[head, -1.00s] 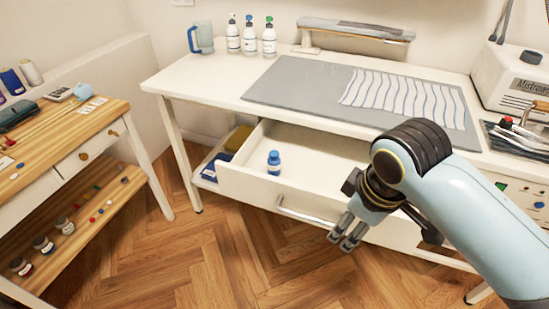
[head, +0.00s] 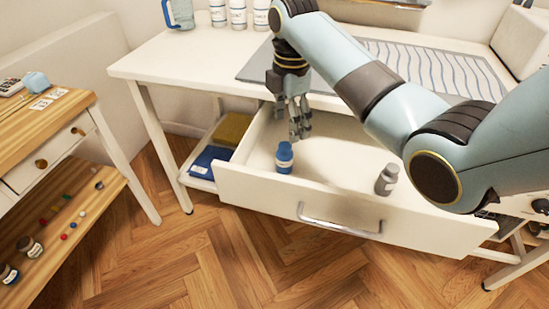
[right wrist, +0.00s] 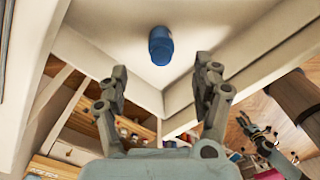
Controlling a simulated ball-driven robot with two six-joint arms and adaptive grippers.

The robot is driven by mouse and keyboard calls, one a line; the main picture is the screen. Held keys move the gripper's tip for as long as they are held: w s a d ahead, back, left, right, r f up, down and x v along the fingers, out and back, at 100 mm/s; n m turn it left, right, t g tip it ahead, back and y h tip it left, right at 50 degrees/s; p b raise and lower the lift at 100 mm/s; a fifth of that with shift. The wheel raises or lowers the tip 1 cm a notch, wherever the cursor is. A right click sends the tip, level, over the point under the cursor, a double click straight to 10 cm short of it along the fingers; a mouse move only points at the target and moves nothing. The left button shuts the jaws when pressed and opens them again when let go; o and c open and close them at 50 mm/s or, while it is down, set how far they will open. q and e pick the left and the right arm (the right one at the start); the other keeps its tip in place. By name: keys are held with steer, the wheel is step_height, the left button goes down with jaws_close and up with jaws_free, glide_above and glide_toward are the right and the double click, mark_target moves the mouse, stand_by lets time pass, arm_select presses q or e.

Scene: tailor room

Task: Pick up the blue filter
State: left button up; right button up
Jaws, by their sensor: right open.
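My right gripper (head: 300,132) points down over the drawer, just behind and right of the cylinder in the picture. Its fingers (right wrist: 160,78) are spread and empty. What looks like my left gripper (right wrist: 256,130) is small at the right of the right wrist view.
A grey bottle (head: 386,179) stands in the drawer farther right. The white drawer front (head: 340,205) and the desk top (head: 190,65) bound the space. Blue (head: 208,163) and yellow (head: 232,129) items lie on a low shelf to the left. A wooden side table (head: 50,130) is at far left.

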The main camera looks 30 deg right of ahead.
mark_target(284, 155)
step_height(284, 155, down, 5)
steer(key=shift+a+r, duration=0.1)
steer(key=shift+f, duration=0.3)
steer(key=f, duration=0.1)
steer(key=f+b, duration=0.1)
steer(key=f, duration=0.2)
steer(key=shift+a+f, duration=0.3)
steer(key=shift+a, duration=0.05)
steer(key=shift+f, duration=0.15)
steer(key=c, duration=1.3)
arm_select(q)
steer(key=shift+g, duration=0.3)
steer(key=s, duration=0.1)
steer(key=s+f, duration=0.1)
steer(key=s, duration=0.2)
steer(key=shift+f, duration=0.35)
